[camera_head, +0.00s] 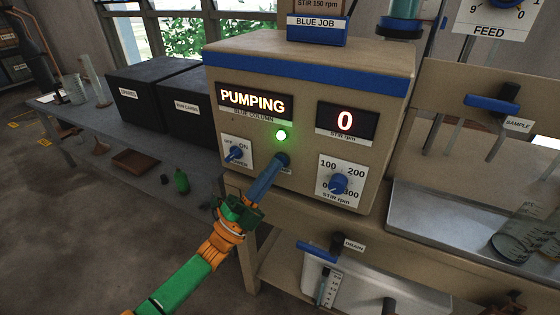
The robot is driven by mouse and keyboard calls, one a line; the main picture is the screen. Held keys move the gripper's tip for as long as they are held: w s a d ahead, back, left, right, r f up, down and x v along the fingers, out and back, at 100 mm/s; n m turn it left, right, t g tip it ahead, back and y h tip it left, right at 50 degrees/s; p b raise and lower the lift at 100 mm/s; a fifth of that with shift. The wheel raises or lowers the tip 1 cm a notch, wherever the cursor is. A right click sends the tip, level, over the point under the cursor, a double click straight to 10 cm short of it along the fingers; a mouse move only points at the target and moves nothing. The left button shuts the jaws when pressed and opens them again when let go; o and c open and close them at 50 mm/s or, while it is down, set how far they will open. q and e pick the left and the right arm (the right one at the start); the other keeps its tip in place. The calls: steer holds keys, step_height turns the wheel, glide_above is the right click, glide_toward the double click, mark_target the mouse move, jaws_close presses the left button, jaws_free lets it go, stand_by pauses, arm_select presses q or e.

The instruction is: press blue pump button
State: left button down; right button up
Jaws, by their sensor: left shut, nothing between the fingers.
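The beige control box (306,92) has a blue band along its top edge. Its left display (254,101) reads "PUMPING", with "BLUE COLUMN" below. A green lamp (281,135) is lit under it. The blue pump button (284,158) sits below the lamp, mostly hidden by my fingertips, and its label is partly covered. My left gripper (274,166) is shut and empty, its blue fingers at the button; contact seems likely, but I cannot tell how deep the button is. My right gripper is not in view.
A blue ON/OFF switch (236,154) is left of the button. A stir dial (338,184) is to its right, under a display reading 0 (346,121). A blue-handled valve (318,251) sits lower right. Black boxes (150,95) stand on the left bench.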

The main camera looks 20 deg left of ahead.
arm_select(q)
steer(key=shift+y, duration=0.3)
steer(key=s+p, duration=0.4)
steer(key=s, duration=0.2)
steer(key=shift+s+a, duration=0.25)
steer(key=shift+s, duration=0.05)
